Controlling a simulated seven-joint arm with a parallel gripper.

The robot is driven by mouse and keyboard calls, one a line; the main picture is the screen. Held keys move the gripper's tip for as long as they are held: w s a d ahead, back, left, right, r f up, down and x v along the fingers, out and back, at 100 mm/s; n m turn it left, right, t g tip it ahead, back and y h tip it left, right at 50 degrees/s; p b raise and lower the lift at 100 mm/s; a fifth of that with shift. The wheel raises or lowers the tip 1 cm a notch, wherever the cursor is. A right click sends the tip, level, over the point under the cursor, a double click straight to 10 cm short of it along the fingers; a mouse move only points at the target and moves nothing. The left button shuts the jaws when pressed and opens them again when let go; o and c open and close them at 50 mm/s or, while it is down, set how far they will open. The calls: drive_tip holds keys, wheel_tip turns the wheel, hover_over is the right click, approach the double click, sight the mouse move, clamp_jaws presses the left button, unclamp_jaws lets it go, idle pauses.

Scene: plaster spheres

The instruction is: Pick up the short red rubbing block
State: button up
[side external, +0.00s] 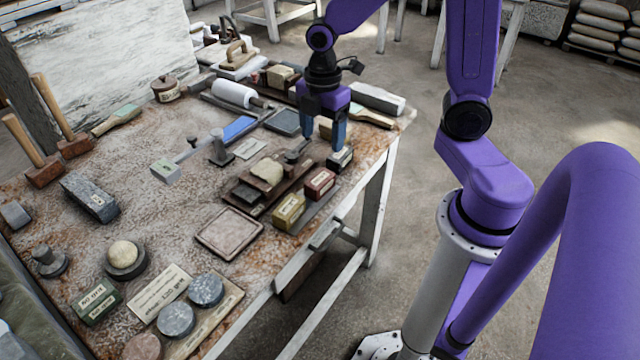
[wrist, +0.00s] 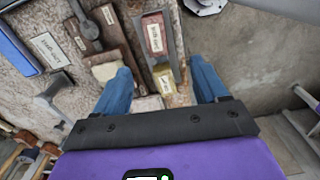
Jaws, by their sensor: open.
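The short red rubbing block (side external: 320,183) has a pale label on top and sits in a row near the table's right edge, between a yellow block (side external: 289,210) and a dark block (side external: 341,158). In the wrist view the red block (wrist: 154,36) lies above and beyond the fingertips, fully visible. The yellow block (wrist: 165,80) shows between the blue fingers there. My gripper (side external: 322,146) points down above the table, open and empty, and its fingers (wrist: 161,68) are apart from the red block. In the side view one fingertip overlaps the dark block; I cannot tell the exact gap.
A wooden board with a cream stone (side external: 267,171) and dark pieces lies just left of the row. A square slab (side external: 230,233) lies in front. A white roller (side external: 233,93) and a dark tray (side external: 284,122) are behind. The table's edge and open floor are to the right.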

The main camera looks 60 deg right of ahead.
hover_over(320, 178)
drive_tip(key=f, duration=0.8)
drive_tip(key=shift+s+a+f, duration=0.15)
drive_tip(key=shift+s+f, duration=0.05)
drive_tip(key=shift+s, duration=0.2)
drive_tip(key=shift+w+f, duration=0.2)
drive_tip(key=shift+f, duration=1.15)
drive_tip(key=shift+w+f, duration=0.15)
drive_tip(key=shift+f, duration=1.15)
drive_tip(key=c, duration=1.2)
